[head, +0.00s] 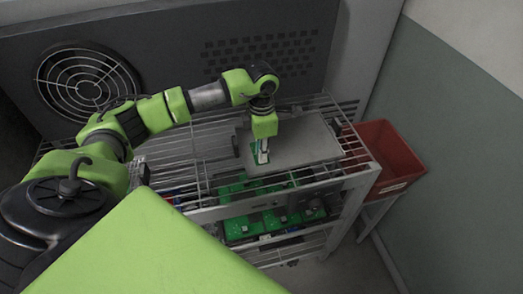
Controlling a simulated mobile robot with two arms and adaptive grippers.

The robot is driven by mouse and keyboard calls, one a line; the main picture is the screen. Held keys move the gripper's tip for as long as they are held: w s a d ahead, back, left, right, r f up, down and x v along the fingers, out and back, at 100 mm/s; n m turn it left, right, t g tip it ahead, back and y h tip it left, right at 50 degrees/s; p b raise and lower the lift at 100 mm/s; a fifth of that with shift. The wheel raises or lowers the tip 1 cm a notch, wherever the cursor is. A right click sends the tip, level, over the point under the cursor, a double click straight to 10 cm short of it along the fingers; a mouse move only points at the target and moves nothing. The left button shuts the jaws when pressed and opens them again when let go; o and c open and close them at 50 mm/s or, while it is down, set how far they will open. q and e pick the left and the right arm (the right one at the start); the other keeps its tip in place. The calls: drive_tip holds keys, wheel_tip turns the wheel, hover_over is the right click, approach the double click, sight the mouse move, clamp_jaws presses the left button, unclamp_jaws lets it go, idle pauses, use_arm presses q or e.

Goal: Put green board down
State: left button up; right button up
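A small green board (255,153) shows at the tips of my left gripper (262,156). The gripper points down and its fingers look closed on the board. Both are over the left part of a flat grey plate (310,145) on top of the wire rack (205,150). I cannot tell whether the board touches the plate or hangs just above it. The fingers hide part of the board. My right gripper is out of view.
More green boards (240,227) lie on a lower shelf of the rack. A red bin (390,160) stands to the right. A dark panel with a round fan (88,82) rises behind. The right part of the plate is clear.

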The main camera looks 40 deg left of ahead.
use_arm(q)
drive_tip(key=o, duration=0.4)
drive_tip(key=shift+r, duration=0.1)
drive_tip(key=shift+r+p, duration=0.2)
drive_tip(key=shift+p, duration=0.2)
drive_tip(key=shift+r+b, duration=1.65)
drive_tip(key=shift+r, duration=4.25)
drive_tip(key=shift+d, duration=0.1)
